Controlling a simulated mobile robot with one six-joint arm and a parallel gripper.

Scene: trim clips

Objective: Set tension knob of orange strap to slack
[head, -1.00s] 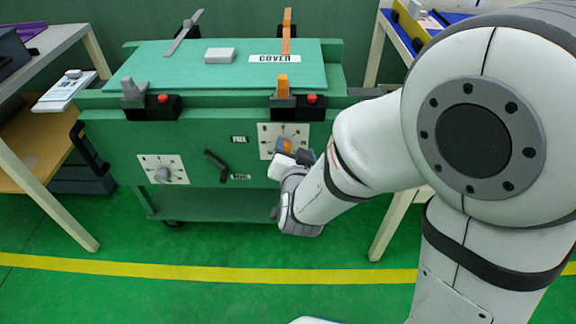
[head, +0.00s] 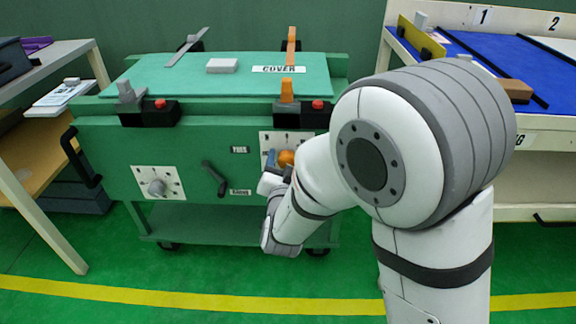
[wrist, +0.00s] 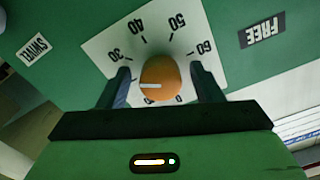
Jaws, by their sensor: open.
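The orange knob (wrist: 160,77) sits on a white dial plate (wrist: 110,45) marked 30, 40, 50 and 60 in the wrist view. Its white line points left, toward the left finger, which hides any mark there; lower marks are mostly hidden. My gripper (wrist: 165,86) is open, with one finger on each side of the knob and small gaps visible. In the head view the orange knob (head: 286,158) shows beside my gripper (head: 275,160), on the cart's front below the orange strap (head: 291,45) and its orange buckle (head: 287,91).
A grey knob (head: 157,187) on another dial, a dark lever (head: 214,178) and a black side handle (head: 80,158) are on the green cart (head: 110,145). A red button (head: 318,105) is above the orange knob's dial. Shelves stand at left and right.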

